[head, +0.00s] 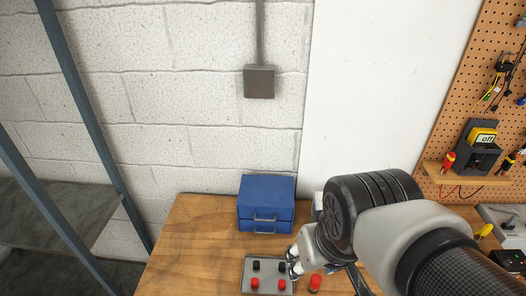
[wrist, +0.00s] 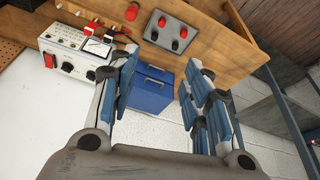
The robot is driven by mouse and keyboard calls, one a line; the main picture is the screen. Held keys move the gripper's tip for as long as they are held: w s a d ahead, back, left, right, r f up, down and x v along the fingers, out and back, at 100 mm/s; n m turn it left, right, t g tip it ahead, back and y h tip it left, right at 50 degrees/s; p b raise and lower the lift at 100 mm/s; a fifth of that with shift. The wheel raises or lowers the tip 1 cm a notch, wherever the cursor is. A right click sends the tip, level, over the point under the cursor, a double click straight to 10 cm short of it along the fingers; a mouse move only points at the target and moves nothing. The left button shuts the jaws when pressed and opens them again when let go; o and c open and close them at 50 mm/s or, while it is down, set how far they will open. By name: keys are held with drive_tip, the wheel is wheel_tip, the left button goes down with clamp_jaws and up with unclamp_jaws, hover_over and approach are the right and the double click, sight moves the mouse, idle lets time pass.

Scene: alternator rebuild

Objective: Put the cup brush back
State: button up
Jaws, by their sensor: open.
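I cannot pick out the cup brush for certain in either view. My gripper (wrist: 162,72) is open in the wrist view, with its two blue-padded fingers well apart and nothing between them. The blue drawer box shows beyond the gap. In the head view my arm reaches over the right part of the bench and hides much of the gripper and the bench there. A small red upright object (head: 315,283) stands close to the gripper. It also shows in the wrist view (wrist: 132,11), but I cannot tell what it is.
A blue drawer box (head: 266,204) stands at the back of the wooden bench (head: 190,240). A grey plate with red and black knobs (head: 268,264) lies in front. A meter box (wrist: 70,50) stands beside. The pegboard (head: 470,100) is at right. The bench's left is clear.

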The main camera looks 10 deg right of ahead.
drive_tip(key=s, duration=0.1)
drive_tip(key=s+r, duration=0.1)
drive_tip(key=s+a, duration=0.1)
drive_tip(key=shift+s+a+r+n+t, duration=0.1)
drive_tip(key=shift+s+r+n+t, duration=0.05)
drive_tip(key=shift+r+n+t, duration=0.2)
drive_tip(key=shift+f, duration=0.15)
